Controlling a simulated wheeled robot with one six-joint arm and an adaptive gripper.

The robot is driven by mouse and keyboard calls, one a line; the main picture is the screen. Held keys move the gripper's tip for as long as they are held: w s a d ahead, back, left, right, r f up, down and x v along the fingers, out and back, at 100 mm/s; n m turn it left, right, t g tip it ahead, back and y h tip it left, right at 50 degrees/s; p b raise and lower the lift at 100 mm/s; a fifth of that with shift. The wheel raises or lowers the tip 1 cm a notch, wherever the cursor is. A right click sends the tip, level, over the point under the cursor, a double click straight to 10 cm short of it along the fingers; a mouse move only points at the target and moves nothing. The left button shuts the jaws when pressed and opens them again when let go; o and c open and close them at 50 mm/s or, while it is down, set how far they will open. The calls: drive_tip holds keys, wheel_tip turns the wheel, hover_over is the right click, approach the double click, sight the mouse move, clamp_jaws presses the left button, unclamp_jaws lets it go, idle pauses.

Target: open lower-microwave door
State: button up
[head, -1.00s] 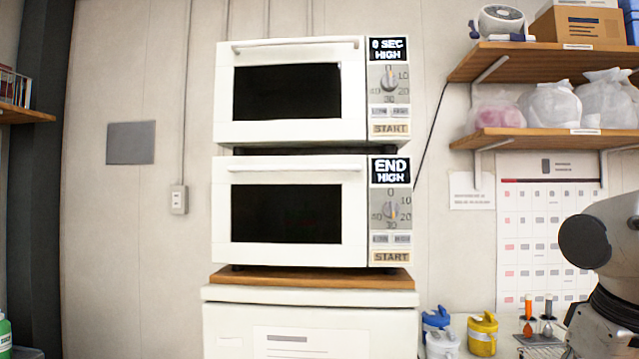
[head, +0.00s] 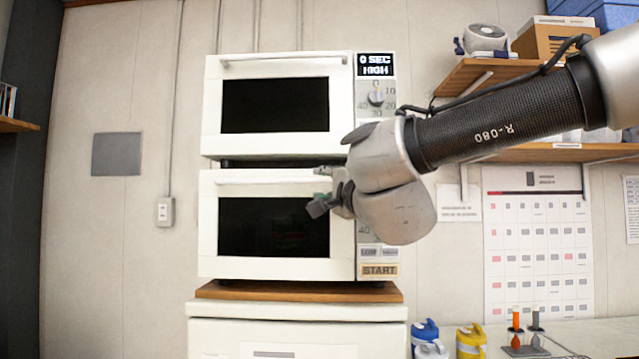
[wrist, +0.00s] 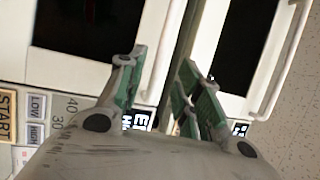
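The lower microwave (head: 207,235) is white with a dark window, and its door (head: 208,262) is closed. Its bar handle (head: 250,182) runs along the top of the door. My gripper (head: 321,190) is at the right end of this handle, with one finger higher and one lower. In the wrist view my gripper (wrist: 164,62) is open, and the handle (wrist: 172,40) shows between its two green-padded fingers. I cannot tell whether either finger touches it. My gripper and wrist hide the lower display and part of the control panel; the START button (head: 380,270) shows.
The upper microwave (head: 212,105) stands just above, its door closed. Both stand over a wooden board (head: 300,292) on a white cabinet (head: 300,312). Shelves (head: 575,152) are on the right behind my arm.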

sight(319, 182)
drive_tip(key=x, duration=0.5)
drive_tip(key=shift+w+a, duration=0.1)
drive_tip(key=shift+w, duration=0.2)
drive_tip(key=shift+r, duration=0.1)
clamp_jaws()
